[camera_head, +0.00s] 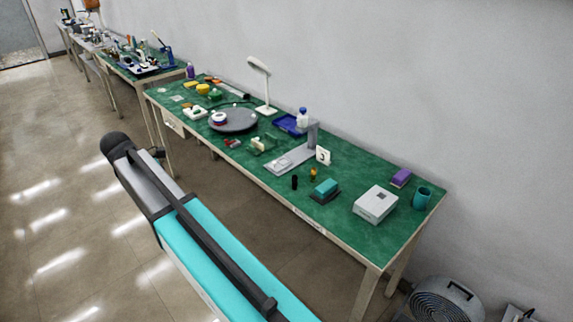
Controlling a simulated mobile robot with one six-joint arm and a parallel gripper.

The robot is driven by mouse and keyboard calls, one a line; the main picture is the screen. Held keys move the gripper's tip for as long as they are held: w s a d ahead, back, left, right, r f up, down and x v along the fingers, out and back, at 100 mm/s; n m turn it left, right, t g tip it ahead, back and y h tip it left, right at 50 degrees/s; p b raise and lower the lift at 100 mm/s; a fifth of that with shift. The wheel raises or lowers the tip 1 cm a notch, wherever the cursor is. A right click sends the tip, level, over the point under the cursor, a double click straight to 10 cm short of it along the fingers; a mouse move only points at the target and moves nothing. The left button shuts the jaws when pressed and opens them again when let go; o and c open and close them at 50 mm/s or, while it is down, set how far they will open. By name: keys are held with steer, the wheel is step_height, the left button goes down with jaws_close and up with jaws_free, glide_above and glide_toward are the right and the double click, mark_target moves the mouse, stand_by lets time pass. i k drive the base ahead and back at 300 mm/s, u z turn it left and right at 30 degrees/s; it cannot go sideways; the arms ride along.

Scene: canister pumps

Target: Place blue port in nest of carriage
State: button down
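I cannot make out a blue port for certain at this size. A grey fixture with a flat base (287,163) and an upright post stands near the middle of the green table; it may hold the carriage, and I cannot pick out a nest on it. A small white part lies on its base. A blue tray (287,126) with a white, blue-capped bottle (302,118) is behind it. My gripper is not in view; only teal and grey parts of my own body show at the lower left, in front of the table.
On the green table (352,240) are a dark round turntable (237,122), a white lamp (263,85), a teal block on a black base (326,189), a white box (376,204), a purple block (401,177) and a teal mug (422,198). A fan (445,303) stands at lower right.

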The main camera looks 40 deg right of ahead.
mark_target(284, 162)
steer(key=u, duration=0.3)
steer(key=i, duration=1.1)
steer(key=u, duration=0.3)
